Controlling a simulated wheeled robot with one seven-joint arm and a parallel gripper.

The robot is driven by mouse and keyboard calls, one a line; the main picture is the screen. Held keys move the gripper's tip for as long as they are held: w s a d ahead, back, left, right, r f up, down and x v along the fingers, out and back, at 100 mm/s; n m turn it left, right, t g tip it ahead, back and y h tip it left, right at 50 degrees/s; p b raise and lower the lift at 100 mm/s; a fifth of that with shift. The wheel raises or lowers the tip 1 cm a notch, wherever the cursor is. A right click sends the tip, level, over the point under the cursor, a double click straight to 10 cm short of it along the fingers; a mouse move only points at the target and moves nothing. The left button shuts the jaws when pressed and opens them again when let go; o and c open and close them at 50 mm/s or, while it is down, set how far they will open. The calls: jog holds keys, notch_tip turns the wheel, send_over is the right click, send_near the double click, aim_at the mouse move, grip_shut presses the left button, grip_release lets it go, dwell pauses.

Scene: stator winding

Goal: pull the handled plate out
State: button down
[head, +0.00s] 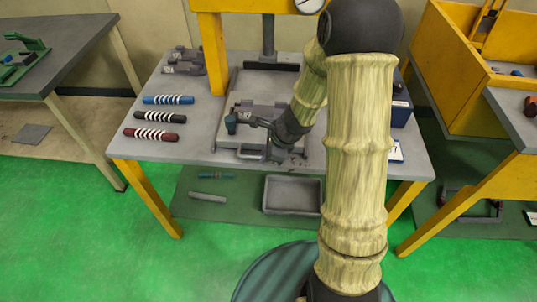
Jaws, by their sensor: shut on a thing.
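The handled plate (238,106) is a flat grey plate on the grey bench under the yellow press frame. Its bar handle (243,155) shows at the front edge of the bench. My gripper (272,152) is dark and reaches down at the plate's front edge, beside the fixture. It appears shut on the handle, but my wrist hides much of the grip. My arm hides the plate's right part.
Blue, black and red striped rolls (160,117) lie on the left of the bench (190,150). A grey fixture (184,62) stands behind them. A dark blue box (402,108) stands to the right. A grey tray (292,210) lies on the lower shelf. Green floor in front is open.

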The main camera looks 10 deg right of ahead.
jog(key=shift+s, duration=0.35)
jog(key=c, duration=1.5)
grip_release()
jog(key=shift+s, duration=0.1)
jog(key=shift+o, duration=0.2)
jog(key=shift+a, duration=0.1)
jog(key=p+v, duration=0.6)
jog(key=v, duration=1.1)
jog(key=shift+r+p, duration=0.3)
jog(key=shift+p, duration=0.05)
